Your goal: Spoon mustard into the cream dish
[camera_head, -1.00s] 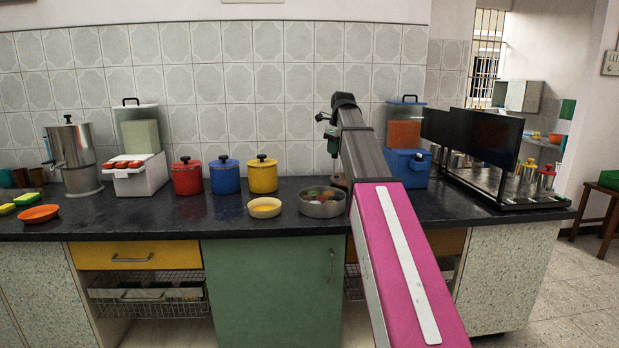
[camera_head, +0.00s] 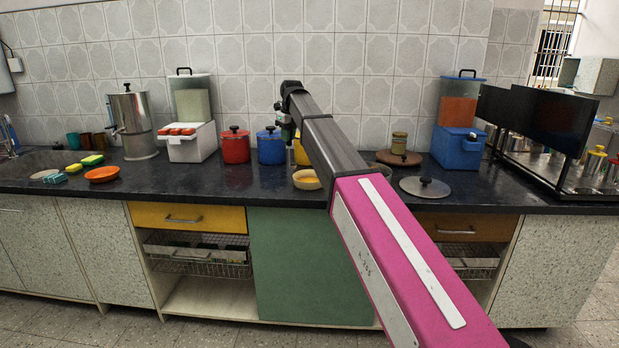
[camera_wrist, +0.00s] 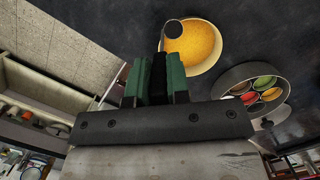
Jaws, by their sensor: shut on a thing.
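The cream dish (camera_head: 306,184) stands on the dark counter, partly behind my arm, with yellow contents. In the wrist view its pale rim (camera_wrist: 213,64) shows around a grainy yellow fill. My gripper (camera_wrist: 158,58) has its green fingers shut on a thin dark handle. A small round dark spoon end (camera_wrist: 173,28) shows beyond the fingertips, over the dish's left edge in that view. I cannot tell whether the spoon carries anything or how high it is. A round steel spice tin (camera_wrist: 227,87) with several coloured spices stands beside the dish.
A steel lid (camera_head: 424,187) lies right of my arm. A small jar (camera_head: 399,143) stands on a round wooden board behind it. Red (camera_head: 236,147) and blue (camera_head: 271,147) pots stand behind the dish. An orange plate (camera_head: 102,174) lies left; the counter between is clear.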

